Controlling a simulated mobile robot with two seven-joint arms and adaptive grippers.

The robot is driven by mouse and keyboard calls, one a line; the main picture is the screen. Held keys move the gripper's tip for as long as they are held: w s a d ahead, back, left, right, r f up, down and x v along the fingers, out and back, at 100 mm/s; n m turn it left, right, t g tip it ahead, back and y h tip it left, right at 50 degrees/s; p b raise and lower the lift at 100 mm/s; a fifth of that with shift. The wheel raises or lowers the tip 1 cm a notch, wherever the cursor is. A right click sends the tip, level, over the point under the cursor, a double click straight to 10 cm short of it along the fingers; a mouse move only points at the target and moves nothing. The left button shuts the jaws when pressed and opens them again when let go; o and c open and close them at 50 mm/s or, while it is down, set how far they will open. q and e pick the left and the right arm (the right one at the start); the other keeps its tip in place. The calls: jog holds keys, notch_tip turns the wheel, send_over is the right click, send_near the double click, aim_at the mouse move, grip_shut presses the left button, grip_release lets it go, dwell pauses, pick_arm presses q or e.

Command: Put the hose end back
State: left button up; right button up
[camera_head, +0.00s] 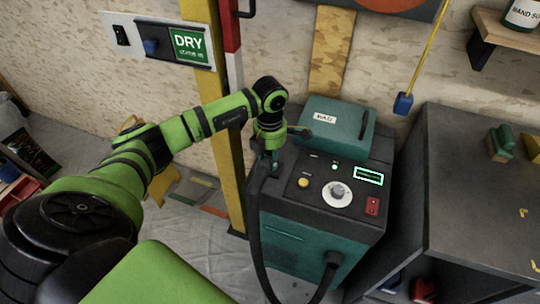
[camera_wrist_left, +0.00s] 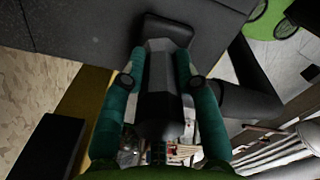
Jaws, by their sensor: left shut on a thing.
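My left gripper (camera_head: 273,160) is shut on the black hose end at the left edge of the teal and dark grey machine (camera_head: 310,222). In the left wrist view, its two teal fingers (camera_wrist_left: 160,85) lie on either side of the dark hose end (camera_wrist_left: 157,75). The black hose (camera_head: 256,228) hangs down the machine's front left, loops low and joins a round port (camera_head: 335,259) on the front. The fingers partly hide the hose end, and I cannot tell whether it touches the machine or sits in a holder. My right gripper is not in view.
The machine top has a labelled teal housing (camera_head: 335,127), a dial (camera_head: 337,194), a red switch (camera_head: 372,206) and a lit display (camera_head: 369,176). A dark cabinet (camera_head: 480,190) stands to the right.

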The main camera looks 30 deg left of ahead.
pick_arm(q)
jog(key=shift+f, duration=0.1)
jog(key=o, duration=1.1)
jog(key=shift+r, duration=0.5)
notch_tip(320, 180, up, 11)
jog(key=shift+r+b, duration=0.15)
jog(key=shift+b, duration=1)
